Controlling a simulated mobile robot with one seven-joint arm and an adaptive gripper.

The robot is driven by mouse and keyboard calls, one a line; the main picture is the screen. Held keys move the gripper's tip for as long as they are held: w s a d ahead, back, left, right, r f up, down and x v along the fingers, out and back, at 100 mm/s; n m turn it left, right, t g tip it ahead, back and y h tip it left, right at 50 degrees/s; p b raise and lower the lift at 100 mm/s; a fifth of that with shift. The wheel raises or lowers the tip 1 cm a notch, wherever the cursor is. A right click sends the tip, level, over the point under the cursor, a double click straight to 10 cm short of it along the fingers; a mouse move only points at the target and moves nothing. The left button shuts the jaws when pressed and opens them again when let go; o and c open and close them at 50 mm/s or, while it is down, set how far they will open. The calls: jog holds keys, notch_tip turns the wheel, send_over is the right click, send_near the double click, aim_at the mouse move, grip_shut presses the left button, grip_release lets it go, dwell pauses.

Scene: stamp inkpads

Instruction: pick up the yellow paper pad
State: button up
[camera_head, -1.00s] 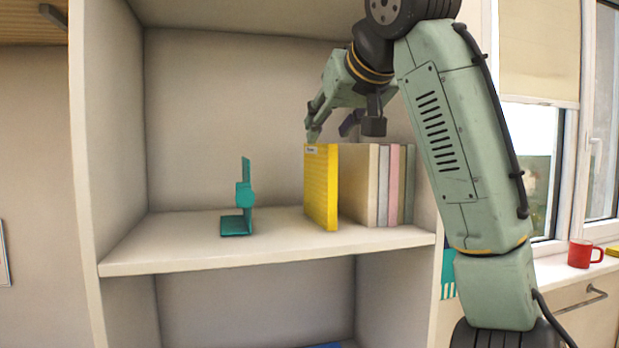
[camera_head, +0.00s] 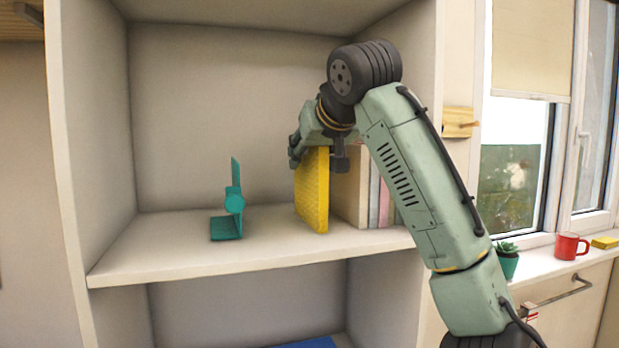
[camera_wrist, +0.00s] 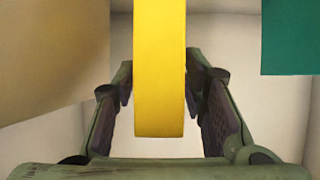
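The yellow paper pad (camera_head: 312,192) stands upright on the shelf (camera_head: 180,258), left of a row of books. My gripper (camera_head: 298,152) is at the pad's upper part in the head view, with its fingers partly hidden. In the wrist view the yellow pad (camera_wrist: 159,75) runs down between the two fingers of my gripper (camera_wrist: 160,85). The fingers are apart, one on each side of it. Near the finger bases there are clear gaps. I cannot tell whether the tips touch the pad.
A teal bookend-like stand (camera_head: 233,203) is to the left on the shelf, with bare shelf around it. Books (camera_head: 365,190) stand close right of the pad. The shelf's side wall is farther right. A red mug (camera_head: 570,246) and a plant (camera_head: 507,260) are on the sill.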

jog(key=shift+w+a, duration=0.1)
jog(key=shift+w, duration=0.05)
jog(key=shift+c, duration=0.6)
grip_shut()
dwell(0.4)
